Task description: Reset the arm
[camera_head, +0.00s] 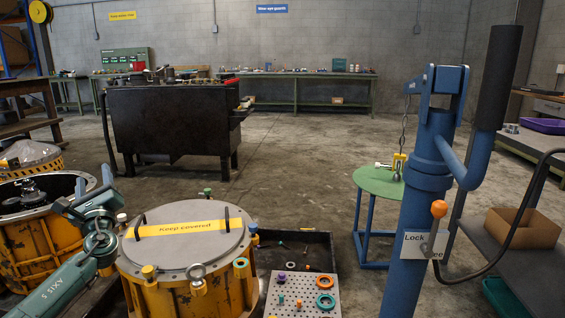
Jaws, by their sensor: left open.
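My left arm comes in from the lower left. Its gripper (94,181) is open, with its two fingers apart and pointing away from me. I see nothing held between them. My right gripper is not in view.
A blue hoist (418,210) and a green stool (378,184) stand right.

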